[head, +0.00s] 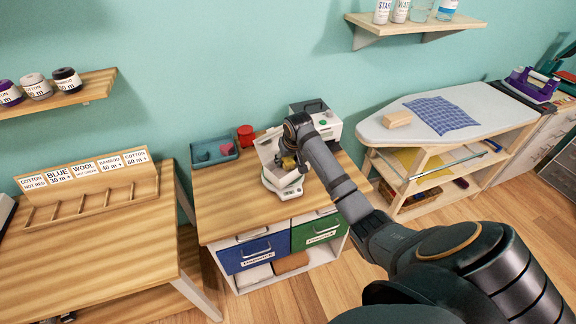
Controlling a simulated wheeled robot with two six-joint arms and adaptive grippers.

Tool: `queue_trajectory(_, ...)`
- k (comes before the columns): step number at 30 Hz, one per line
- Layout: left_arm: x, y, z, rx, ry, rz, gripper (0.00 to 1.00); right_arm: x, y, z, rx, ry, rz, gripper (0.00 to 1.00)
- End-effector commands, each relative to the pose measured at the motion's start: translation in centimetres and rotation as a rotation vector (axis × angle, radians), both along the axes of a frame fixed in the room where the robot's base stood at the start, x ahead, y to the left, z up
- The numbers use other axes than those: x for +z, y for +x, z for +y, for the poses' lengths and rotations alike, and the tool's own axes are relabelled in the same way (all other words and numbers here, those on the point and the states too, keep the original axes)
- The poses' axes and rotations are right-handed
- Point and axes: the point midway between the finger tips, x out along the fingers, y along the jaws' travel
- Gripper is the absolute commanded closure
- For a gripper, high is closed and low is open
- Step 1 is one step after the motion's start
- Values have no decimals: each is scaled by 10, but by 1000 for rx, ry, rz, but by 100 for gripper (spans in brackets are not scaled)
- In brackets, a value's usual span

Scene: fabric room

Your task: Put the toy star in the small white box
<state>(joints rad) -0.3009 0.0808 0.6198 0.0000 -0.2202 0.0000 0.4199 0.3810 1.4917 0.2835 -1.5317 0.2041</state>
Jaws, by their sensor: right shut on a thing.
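My right gripper (289,163) points down over the small wooden-topped cabinet, at a small white box (267,148). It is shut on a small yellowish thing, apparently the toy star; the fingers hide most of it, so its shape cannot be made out. The white box appears tilted on or just above a white scale (287,191). The gripper is at the box's opening or just in front of it; I cannot tell whether the held thing touches the box. My left gripper is out of view.
A teal tray (229,157) with small items and a red jar (246,135) stand at the back of the cabinet top (222,205). A white machine (326,120) is behind my wrist. An ironing board (470,125) stands right, a table with a label rack (100,220) left.

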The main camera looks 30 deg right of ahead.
Motion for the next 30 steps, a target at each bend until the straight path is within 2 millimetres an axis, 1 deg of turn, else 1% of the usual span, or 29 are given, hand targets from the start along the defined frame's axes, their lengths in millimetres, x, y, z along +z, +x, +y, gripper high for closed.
queue_trajectory(1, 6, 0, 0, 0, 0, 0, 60, -8, -2, 1, -1, 3, 6, 65)
queue_trajectory(3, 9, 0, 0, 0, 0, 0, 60, -19, -2, 2, 0, 4, 6, 65)
queue_trajectory(6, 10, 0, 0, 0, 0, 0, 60, -27, -1, 2, 1, 3, 2, 65)
queue_trajectory(16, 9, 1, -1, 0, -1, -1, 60, -31, -1, 1, 0, 1, 2, 65)
queue_trajectory(17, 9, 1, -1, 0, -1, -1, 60, -32, -1, 1, 0, 1, 2, 46)
queue_trajectory(21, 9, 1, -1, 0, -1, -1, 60, -31, -1, 1, 0, 1, 2, 27)
queue_trajectory(22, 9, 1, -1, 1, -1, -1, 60, -31, -1, 1, 0, 1, 2, 25)
queue_trajectory(30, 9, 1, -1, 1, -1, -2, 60, -31, -1, 1, 0, 1, 2, 25)
